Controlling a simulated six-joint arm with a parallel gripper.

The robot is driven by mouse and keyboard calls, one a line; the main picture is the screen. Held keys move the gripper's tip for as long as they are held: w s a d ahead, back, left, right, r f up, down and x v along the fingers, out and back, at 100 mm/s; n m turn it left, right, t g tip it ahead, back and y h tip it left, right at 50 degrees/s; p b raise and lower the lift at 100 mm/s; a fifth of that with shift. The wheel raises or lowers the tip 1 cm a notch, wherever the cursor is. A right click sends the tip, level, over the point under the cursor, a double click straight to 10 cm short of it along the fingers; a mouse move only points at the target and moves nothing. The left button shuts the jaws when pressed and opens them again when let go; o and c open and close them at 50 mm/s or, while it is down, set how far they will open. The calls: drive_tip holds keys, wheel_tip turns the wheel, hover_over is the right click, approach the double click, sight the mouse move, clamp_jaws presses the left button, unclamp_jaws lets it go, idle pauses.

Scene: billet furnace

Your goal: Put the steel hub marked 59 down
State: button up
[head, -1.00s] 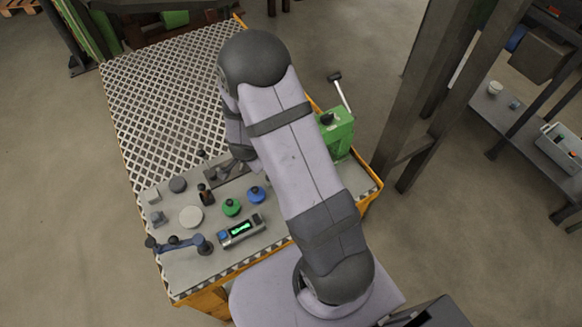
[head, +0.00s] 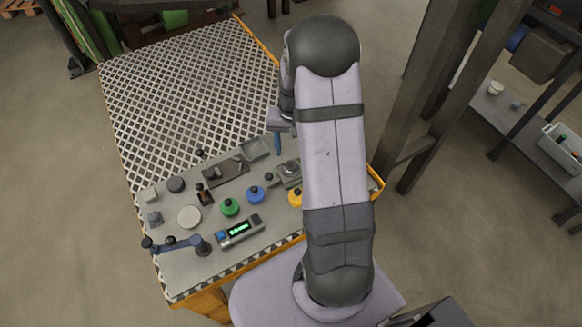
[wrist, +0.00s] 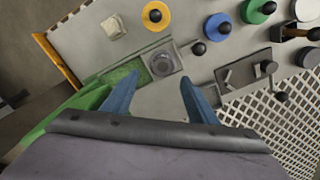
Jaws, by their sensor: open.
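A round steel piece (wrist: 162,65), likely the hub, sits on a square grey plate (wrist: 177,53) in the wrist view; its mark is too small to read. In the head view the same piece (head: 289,167) lies on the table just left of my arm. My gripper (wrist: 160,76) is open, its two blue fingers spread apart with nothing held between them. The steel piece appears just beyond the fingertips, framed by them. In the head view one blue finger (head: 278,144) shows above the table, behind the piece; the rest is hidden by my arm.
Yellow (head: 295,198), blue (head: 255,195) and green (head: 229,207) knobbed pieces stand nearby. A dark tool tray (head: 226,170), a digital readout (head: 239,231) and a blue jointed arm (head: 175,243) share the table. The lattice top (head: 180,90) is clear. A green machine (wrist: 60,118) is close left.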

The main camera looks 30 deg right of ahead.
sight(291, 165)
drive_tip(key=shift+s+a+f+p, duration=0.15)
drive_tip(key=shift+f+p, duration=0.5)
drive_tip(key=shift+f, duration=0.6)
drive_tip(key=shift+w+a+f+p, duration=0.15)
drive_tip(key=shift+f+p, duration=0.5)
drive_tip(key=shift+f, duration=1.35)
drive_tip(key=shift+s, duration=0.1)
drive_tip(key=shift+c, duration=0.7)
clamp_jaws()
drive_tip(key=shift+r, duration=0.2)
wheel_tip(291, 165, up, 10)
drive_tip(key=b, duration=0.2)
drive_tip(key=shift+f+b, duration=0.2)
drive_tip(key=shift+b, duration=0.15)
